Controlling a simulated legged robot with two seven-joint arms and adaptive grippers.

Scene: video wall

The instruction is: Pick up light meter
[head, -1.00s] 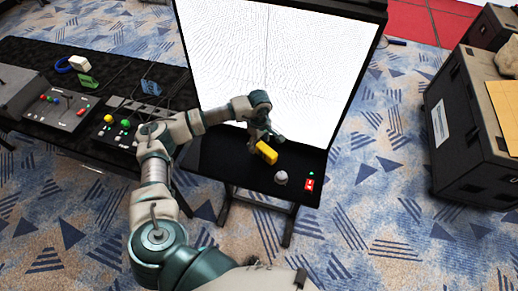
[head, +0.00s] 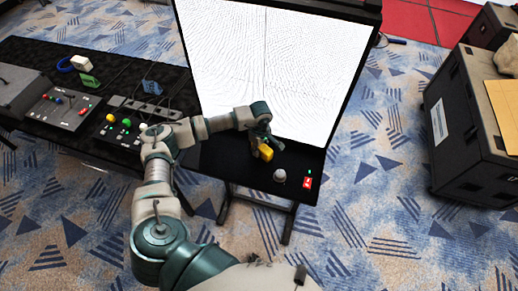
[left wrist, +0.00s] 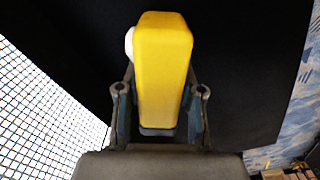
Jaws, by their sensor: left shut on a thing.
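The light meter (head: 265,153) is a yellow block at the dark shelf in front of the bright video wall. In the left wrist view the yellow body (left wrist: 163,75) stands between my fingers, with a white round part at its upper left. My left gripper (head: 263,143) is shut on the light meter, one finger on each side of it. The gripper partly hides the meter in the head view. I cannot tell whether the meter touches the shelf. My right gripper is not in view.
On the black shelf (head: 225,160), a whitish round knob (head: 280,176) and a red switch box (head: 308,182) stand right of the meter. The lit screen (head: 275,70) rises close behind. A table with control boxes (head: 62,110) is at left, a dark case (head: 470,130) at right.

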